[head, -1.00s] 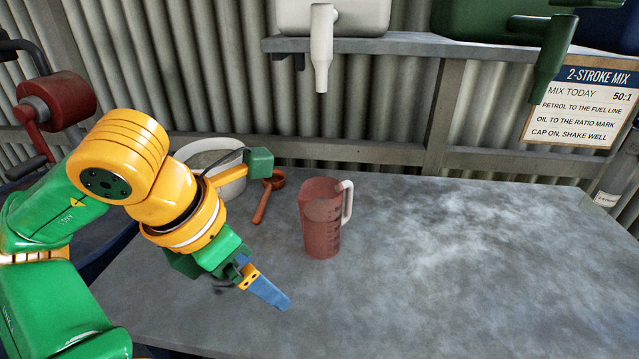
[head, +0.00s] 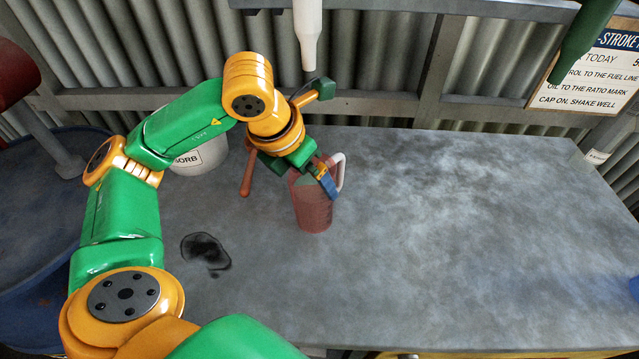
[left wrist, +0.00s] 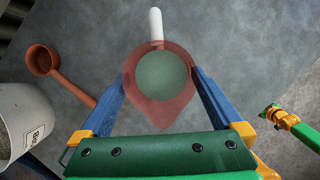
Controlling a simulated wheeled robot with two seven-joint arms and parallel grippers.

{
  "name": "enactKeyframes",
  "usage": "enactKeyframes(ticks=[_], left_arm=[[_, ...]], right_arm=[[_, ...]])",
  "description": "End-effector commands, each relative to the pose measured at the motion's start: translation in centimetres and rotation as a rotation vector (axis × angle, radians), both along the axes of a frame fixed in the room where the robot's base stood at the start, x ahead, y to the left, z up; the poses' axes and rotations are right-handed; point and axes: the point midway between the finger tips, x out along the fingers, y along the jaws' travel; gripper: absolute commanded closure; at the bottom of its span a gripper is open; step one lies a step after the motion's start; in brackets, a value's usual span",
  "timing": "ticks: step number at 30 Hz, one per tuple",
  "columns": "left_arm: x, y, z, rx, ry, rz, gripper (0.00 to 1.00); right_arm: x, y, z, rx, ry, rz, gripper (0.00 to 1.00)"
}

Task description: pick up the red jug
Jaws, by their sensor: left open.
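The red jug (head: 312,212) is see-through and stands upright on the grey bench (head: 480,230), its white handle (head: 340,172) on the right. My left gripper (head: 328,184) is at the jug's top in the head view. In the left wrist view its two blue fingers are open, one on each side of the jug (left wrist: 161,108), with the handle pointing away from the palm. The jug's inside looks green there. I cannot tell whether the fingers touch its wall. My right gripper is not clearly seen.
A red-brown scoop (head: 247,170) lies left of the jug, beside a white tub (head: 200,158). A white spout (head: 308,35) hangs from above behind the jug. A dark stain (head: 205,252) marks the bench. The bench to the right of the jug is clear.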

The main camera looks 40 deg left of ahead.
Motion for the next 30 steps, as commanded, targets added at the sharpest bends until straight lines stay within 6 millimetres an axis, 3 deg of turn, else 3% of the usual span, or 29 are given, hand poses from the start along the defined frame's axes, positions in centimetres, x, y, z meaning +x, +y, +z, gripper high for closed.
enactKeyframes(ticks=[6, 13, 14, 24, 30], left_arm=[[1.3, -0.2, -3.6, 0.001, 0.004, 0.000, 0.00], [1.5, -0.2, -4.0, 0.000, 0.000, -0.001, 0.00], [1.5, -0.2, -4.0, 0.001, 0.000, -0.001, 0.05], [1.5, -0.2, -3.9, 0.001, 0.000, -0.001, 0.97], [1.5, -0.2, -3.8, 0.001, -0.002, 0.000, 1.00]], right_arm=[[0.1, 0.3, 0.1, 0.005, -0.001, -0.002, 1.00], [0.1, 0.5, 0.1, 0.009, -0.002, -0.002, 1.00], [0.1, 0.5, 0.1, 0.009, -0.002, -0.002, 1.00], [0.1, 0.5, 0.1, 0.008, -0.002, -0.002, 1.00], [0.1, 0.4, 0.1, 0.006, -0.003, 0.000, 1.00]])
